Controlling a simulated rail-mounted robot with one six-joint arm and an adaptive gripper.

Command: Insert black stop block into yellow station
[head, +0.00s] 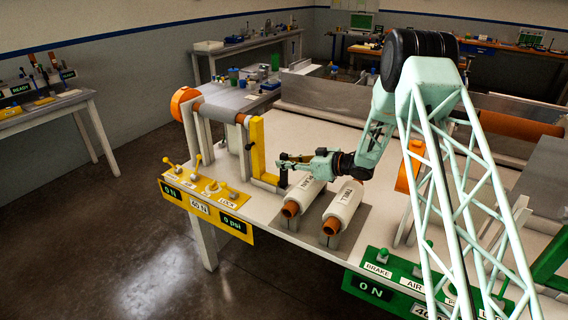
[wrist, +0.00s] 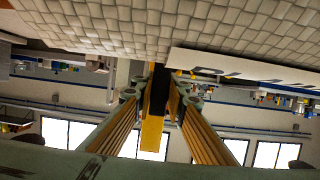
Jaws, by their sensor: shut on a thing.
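My gripper (head: 284,161) reaches left over the table, beside the yellow upright frame (head: 257,146). In the wrist view my gripper (wrist: 160,95) has its two fingers closed in on a black block (wrist: 158,88). A yellow bar lies directly in line with the block there; I cannot tell whether they touch. In the head view a dark piece (head: 283,177) shows below the fingertips, near the foot of the yellow frame; its outline is small. The yellow control panel (head: 205,205) with levers and readouts is at the table's front left edge.
Two white rolls on orange cores, one (head: 303,194) close under my gripper and one (head: 343,205) to its right, lie on grey cradles. An orange-ended roller (head: 186,103) stands behind the yellow frame. A green control panel (head: 410,285) is at front right.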

